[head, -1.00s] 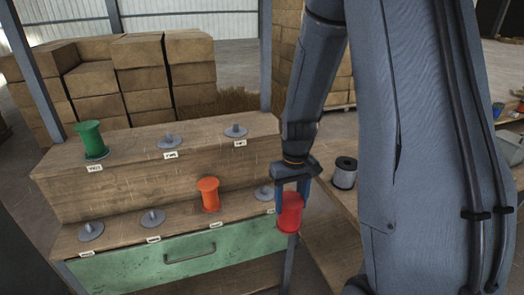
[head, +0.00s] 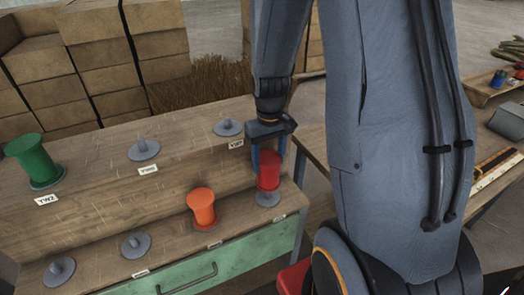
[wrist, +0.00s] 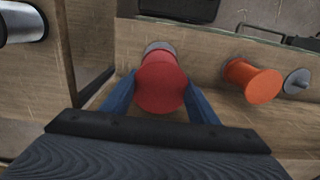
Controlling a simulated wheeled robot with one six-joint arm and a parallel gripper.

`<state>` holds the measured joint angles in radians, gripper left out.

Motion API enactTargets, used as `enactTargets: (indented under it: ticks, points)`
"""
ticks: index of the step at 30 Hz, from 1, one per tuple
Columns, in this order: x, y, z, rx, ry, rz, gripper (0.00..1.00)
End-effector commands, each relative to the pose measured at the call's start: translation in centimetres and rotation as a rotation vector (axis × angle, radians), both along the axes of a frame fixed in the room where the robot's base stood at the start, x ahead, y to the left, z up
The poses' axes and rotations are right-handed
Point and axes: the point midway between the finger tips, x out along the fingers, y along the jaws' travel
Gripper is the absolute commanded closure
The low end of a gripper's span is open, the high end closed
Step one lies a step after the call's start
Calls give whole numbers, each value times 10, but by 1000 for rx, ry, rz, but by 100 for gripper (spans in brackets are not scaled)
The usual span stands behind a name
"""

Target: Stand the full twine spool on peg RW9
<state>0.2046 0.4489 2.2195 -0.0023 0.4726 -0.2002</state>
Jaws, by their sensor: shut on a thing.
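My gripper (head: 268,168) is shut on a red spool (head: 269,172), with one blue finger on each side. The spool is upright, right above the grey disc of the rightmost lower-step peg (head: 267,200). I cannot tell whether it touches the disc or hangs just over it; the peg's pin is hidden. In the wrist view the red spool (wrist: 161,84) sits between the fingers, with the edge of the grey disc (wrist: 157,46) showing beyond it. The small labels on the lower step are too blurred to read, so I cannot confirm which is RW9.
An orange spool (head: 202,208) stands on the peg left of mine. Lower-step pegs (head: 135,245) and (head: 59,271) are empty. On the upper step, a green spool (head: 33,160) stands left, with empty pegs (head: 144,150) and (head: 228,126). A silver spool (wrist: 20,22) shows in the wrist view.

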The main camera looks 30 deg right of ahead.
Motion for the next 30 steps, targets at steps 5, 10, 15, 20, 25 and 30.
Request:
enactTargets:
  ticks: [5, 10, 15, 20, 25, 30]
  points:
    - [0, 0, -6, 0, 0, 1, 75]
    - [1, 0, -19, 0, 0, 1, 75]
    - [1, 0, -36, 0, 1, 0, 75]
    - [0, 0, -51, 0, 0, -2, 75]
    - [0, 0, -58, 0, -1, -2, 75]
    - [0, 0, -58, 0, -1, -2, 75]
